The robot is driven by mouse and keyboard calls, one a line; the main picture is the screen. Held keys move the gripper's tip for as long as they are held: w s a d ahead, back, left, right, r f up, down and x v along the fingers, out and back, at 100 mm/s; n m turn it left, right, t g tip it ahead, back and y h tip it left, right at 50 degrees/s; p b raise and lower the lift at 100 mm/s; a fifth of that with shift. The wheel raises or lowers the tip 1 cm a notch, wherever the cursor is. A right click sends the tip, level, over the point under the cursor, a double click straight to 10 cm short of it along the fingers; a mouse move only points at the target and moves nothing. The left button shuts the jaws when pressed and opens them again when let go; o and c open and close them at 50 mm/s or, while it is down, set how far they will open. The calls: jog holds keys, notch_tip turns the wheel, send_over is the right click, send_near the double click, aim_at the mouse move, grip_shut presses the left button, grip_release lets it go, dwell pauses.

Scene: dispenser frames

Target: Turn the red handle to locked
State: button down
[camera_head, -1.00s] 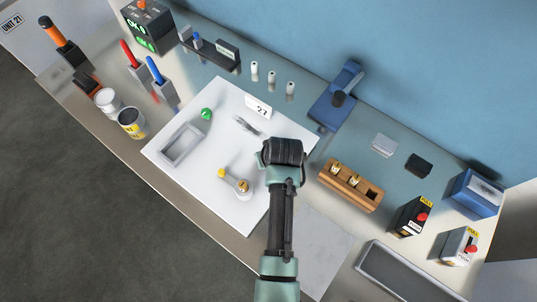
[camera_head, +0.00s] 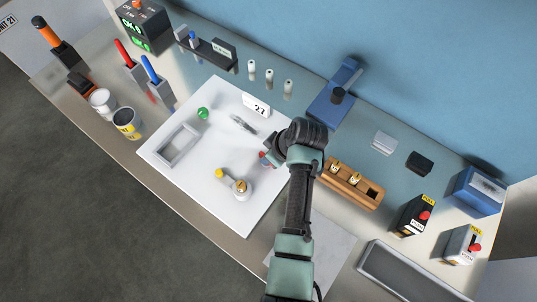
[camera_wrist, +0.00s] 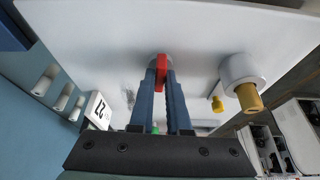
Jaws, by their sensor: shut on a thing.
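The red handle (camera_wrist: 161,72) shows between the fingertips of my gripper (camera_wrist: 162,80) in the wrist view. The two blue-grey fingers are shut on it, one on each side. In the head view a small part of the red handle (camera_head: 263,155) shows just left of my dark wrist, over the white panel (camera_head: 205,190). My wrist and fingers cover most of the area around it. I cannot make out any locked mark or the handle's exact angle.
A white round fitting with a brass-coloured end (camera_head: 240,187) and a yellow knob (camera_head: 219,173) stand near the handle. A green knob (camera_head: 203,113), grey rectangular frame (camera_head: 178,146) and number sign (camera_head: 256,105) are also on the panel. A wooden block (camera_head: 350,185) lies right of my wrist.

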dwell(0.3)
jog(key=c, duration=0.9)
grip_release()
jog(key=b+v, duration=0.2)
jog(key=v, duration=1.1)
jog(key=shift+a, duration=0.1)
